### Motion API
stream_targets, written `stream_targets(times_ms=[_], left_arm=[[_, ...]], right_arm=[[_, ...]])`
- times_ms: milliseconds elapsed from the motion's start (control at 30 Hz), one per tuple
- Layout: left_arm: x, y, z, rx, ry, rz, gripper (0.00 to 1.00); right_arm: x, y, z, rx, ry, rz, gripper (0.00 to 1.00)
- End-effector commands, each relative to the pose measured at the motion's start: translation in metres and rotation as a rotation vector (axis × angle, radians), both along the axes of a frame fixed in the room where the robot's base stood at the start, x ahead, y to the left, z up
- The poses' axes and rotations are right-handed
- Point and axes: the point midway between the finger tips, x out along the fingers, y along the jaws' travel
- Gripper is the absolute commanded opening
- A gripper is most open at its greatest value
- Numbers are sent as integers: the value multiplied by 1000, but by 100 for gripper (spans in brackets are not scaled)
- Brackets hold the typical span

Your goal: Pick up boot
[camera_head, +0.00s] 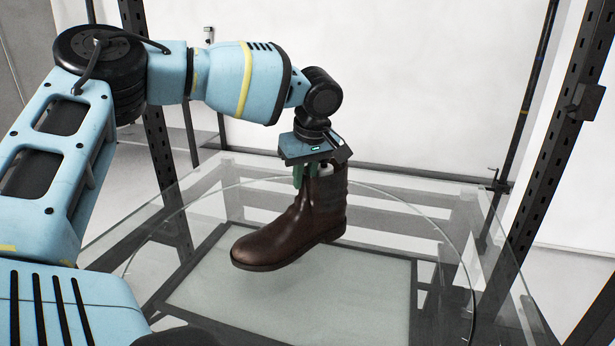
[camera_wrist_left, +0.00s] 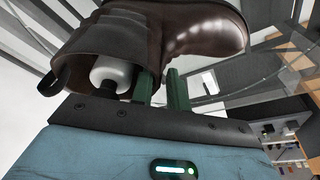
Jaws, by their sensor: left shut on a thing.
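A dark brown leather boot (camera_head: 295,228) is upright in the head view, its toe pointing left, over the glass turntable (camera_head: 440,235). I cannot tell whether its sole touches the glass. My left gripper (camera_head: 305,178) comes down from above and is shut on the boot at the front of the shaft's top edge. In the left wrist view, the boot (camera_wrist_left: 190,30) fills the top of the picture, close against the green fingers (camera_wrist_left: 162,90). The finger ends are partly hidden by the boot. My right gripper is not in view.
A white rounded piece (camera_wrist_left: 110,74) shows inside the boot's opening. Dark perforated posts (camera_head: 560,150) stand at the right and behind my left arm. A dark-framed pale panel (camera_head: 290,300) lies below the glass. The turntable around the boot looks clear.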

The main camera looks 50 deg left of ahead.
Motion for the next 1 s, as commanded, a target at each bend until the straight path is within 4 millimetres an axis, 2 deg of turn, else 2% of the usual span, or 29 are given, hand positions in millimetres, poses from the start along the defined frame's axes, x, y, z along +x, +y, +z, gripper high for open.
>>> stream_targets(times_ms=[167,600,800,1000], left_arm=[[-22,-10,4,0,-4,-4,0],[-97,-44,12,0,-5,-4,0],[-119,-53,14,1,-5,-3,0],[-127,-57,14,1,-4,-1,0]], right_arm=[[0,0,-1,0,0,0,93],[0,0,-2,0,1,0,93],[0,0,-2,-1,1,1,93],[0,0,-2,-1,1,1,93]])
